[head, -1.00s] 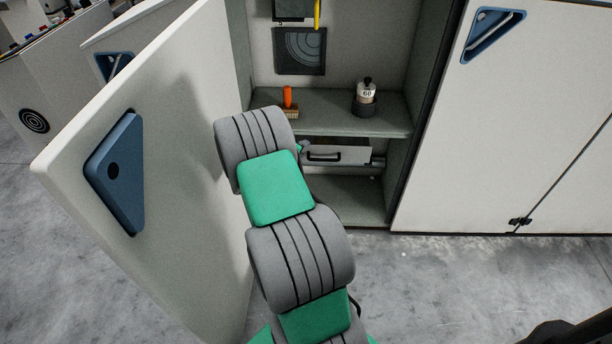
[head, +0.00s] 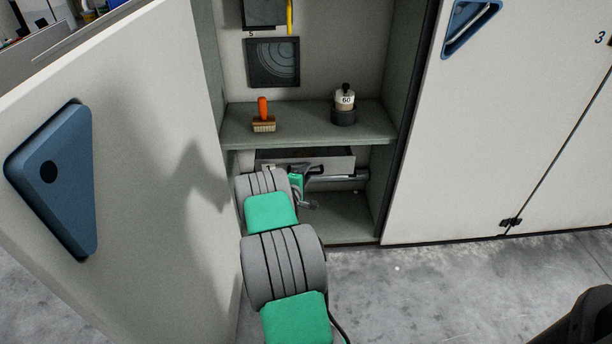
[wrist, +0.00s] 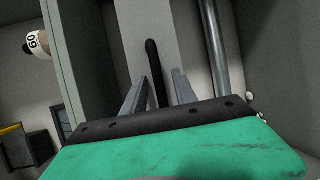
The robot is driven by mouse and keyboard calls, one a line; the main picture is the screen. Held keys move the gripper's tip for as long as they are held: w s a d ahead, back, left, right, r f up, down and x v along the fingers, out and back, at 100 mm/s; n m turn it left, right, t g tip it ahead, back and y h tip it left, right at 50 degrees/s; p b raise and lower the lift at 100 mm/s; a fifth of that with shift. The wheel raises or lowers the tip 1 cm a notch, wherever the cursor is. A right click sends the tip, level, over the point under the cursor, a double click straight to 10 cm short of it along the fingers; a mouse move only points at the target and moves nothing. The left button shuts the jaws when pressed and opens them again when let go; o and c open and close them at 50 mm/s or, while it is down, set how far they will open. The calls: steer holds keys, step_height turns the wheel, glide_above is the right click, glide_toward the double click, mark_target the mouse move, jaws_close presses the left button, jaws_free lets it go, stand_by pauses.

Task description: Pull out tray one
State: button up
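Tray one (head: 338,162) is a pale drawer-like tray with a dark bar handle, under the shelf in the open cabinet. A digit 1 shows at its left, partly covered by my arm. In the wrist view its light front (wrist: 145,22) runs up the middle, with the black handle (wrist: 153,62) standing out from it. My gripper (wrist: 158,85) is open, with one finger on each side of the handle and a gap to each. In the head view my gripper (head: 308,174) is at the tray front, small and partly hidden by its own body.
The cabinet door (head: 140,130) stands open at left, close beside my arm. The shelf (head: 310,125) above holds an orange-handled brush (head: 263,115) and a container marked 60 (head: 345,103). A metal rail (head: 345,177) runs below the tray. Closed white doors (head: 500,140) are at right.

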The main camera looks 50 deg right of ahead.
steer(key=shift+c, duration=0.2)
jaws_close()
steer(key=shift+s, duration=0.1)
stand_by(1.0)
